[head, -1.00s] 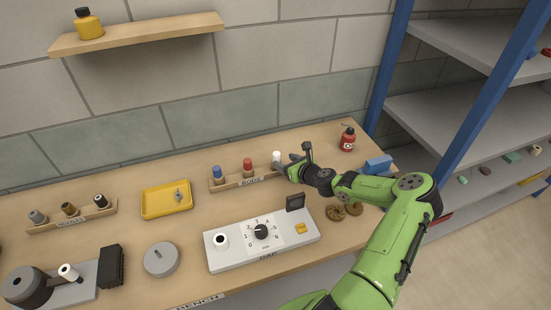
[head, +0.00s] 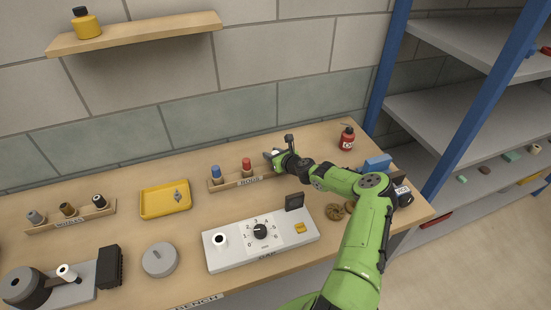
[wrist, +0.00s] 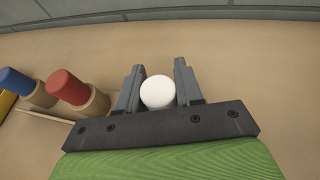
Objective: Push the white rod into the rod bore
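The white rod (wrist: 158,92) shows in the wrist view as a round white end between the two fingers of my gripper (wrist: 158,70). The fingers are close on both sides of it; I cannot tell whether they press on it. A white ring with a dark hole (head: 220,240), which looks like the rod bore, is at the left end of the pale dial panel (head: 290,242), apart from my gripper.
A blue rod (head: 216,172) and a red rod (head: 247,165) stand in the rack, left of my gripper. A yellow tray (head: 165,200), a grey lidded disc (head: 160,260) and a dark upright block (head: 294,202) are on the bench. A red bottle (head: 347,139) stands at right.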

